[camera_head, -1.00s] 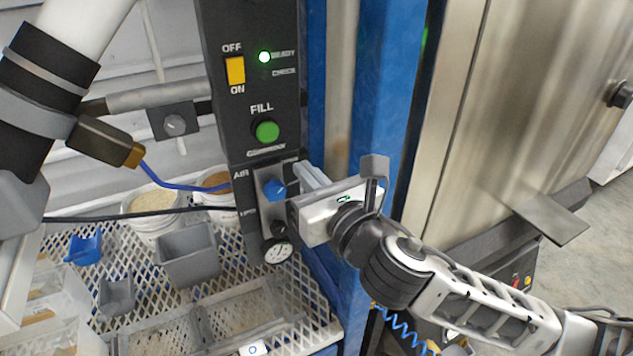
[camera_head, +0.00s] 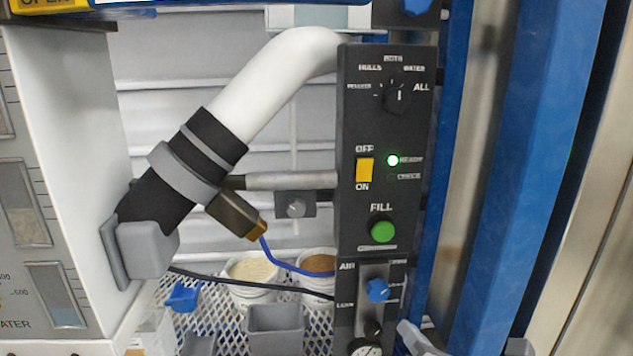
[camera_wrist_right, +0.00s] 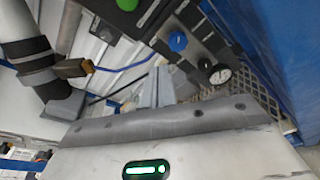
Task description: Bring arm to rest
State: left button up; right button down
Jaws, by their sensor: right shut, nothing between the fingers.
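My right gripper (camera_head: 418,340) shows only in part at the bottom edge of the head view, just right of the lower end of the black control panel (camera_head: 352,225). In the right wrist view its fingers (camera_wrist_right: 158,88) are together with nothing between them. They point toward the panel's blue air knob (camera_wrist_right: 177,41) and the gauge (camera_wrist_right: 220,74) and look apart from both. The rest of the right arm is mostly out of the head view. My left gripper is in neither view.
The panel carries a yellow switch (camera_head: 364,169), a lit ready lamp (camera_head: 392,160), a green fill button (camera_head: 383,232) and a selector dial (camera_head: 397,97). A white pipe (camera_head: 285,75) runs left of it. Buckets and a grey bin (camera_head: 275,325) stand on mesh below. A blue post (camera_head: 515,170) stands right.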

jog(key=s+f+m+g, duration=0.1)
jog(key=s+f+m, duration=0.3)
jog(key=m, duration=0.5)
jog(key=s+a+f+m+g, duration=0.1)
jog(key=s+f+m, duration=0.3)
jog(key=f+m, duration=0.5)
jog(key=s+f+m+g, duration=0.3)
jog(key=f+m, duration=0.3)
jog(key=m, duration=0.4)
jog(key=shift+s+a+f+m+y, duration=0.3)
jog(key=shift+s+f+y, duration=0.1)
jog(key=shift+s, duration=0.3)
